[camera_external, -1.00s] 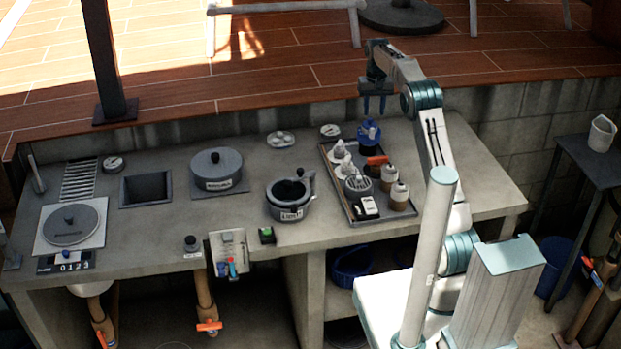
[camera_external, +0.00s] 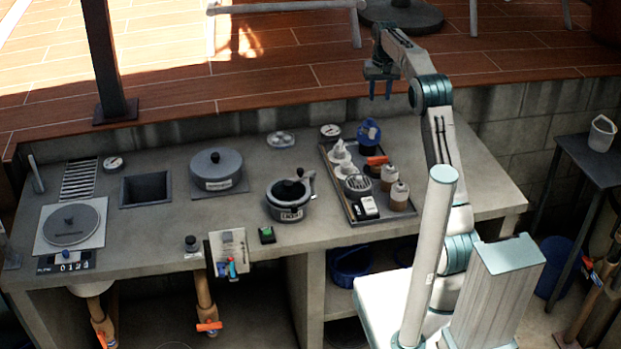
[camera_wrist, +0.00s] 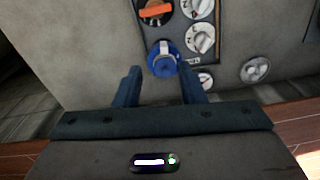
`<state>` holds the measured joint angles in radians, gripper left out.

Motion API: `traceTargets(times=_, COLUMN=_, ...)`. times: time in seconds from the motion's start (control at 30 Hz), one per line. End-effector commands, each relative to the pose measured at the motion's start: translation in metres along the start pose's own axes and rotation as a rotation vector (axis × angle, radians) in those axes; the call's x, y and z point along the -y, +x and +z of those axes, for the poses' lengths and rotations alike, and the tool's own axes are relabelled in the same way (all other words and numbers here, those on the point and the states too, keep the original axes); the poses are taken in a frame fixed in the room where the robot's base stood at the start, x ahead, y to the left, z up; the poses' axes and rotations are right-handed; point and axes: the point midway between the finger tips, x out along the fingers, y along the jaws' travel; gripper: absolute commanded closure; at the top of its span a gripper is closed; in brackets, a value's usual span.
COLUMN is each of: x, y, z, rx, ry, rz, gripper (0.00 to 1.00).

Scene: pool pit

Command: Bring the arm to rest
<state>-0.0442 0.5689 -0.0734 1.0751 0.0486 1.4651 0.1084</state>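My gripper (camera_external: 380,92) hangs in the air above the back edge of the counter, fingers pointing down. It is open and empty, with a clear gap between its two fingers. In the wrist view my gripper (camera_wrist: 160,85) shows both dark blue fingers apart with nothing held. My arm is raised and bent at the elbow.
A small pot (camera_external: 288,203), a larger lidded pot (camera_external: 217,172) and a sink (camera_external: 146,189) are farther left on the counter. A small dark table (camera_external: 588,157) stands at the right.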

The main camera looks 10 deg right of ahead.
Motion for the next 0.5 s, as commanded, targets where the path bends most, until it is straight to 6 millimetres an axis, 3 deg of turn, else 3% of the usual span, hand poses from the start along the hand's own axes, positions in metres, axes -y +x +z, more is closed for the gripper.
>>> traceTargets(times=0.03, x=-0.003, y=-0.011, z=0.016, rx=-0.013, ry=-0.003, rz=-0.005, gripper=0.64)
traceTargets(times=0.2, x=-0.013, y=-0.030, z=0.066, rx=-0.054, ry=-0.019, rz=-0.015, gripper=0.64)
traceTargets(times=0.5, x=-0.027, y=-0.038, z=0.167, rx=-0.128, ry=-0.056, rz=-0.025, gripper=0.64)
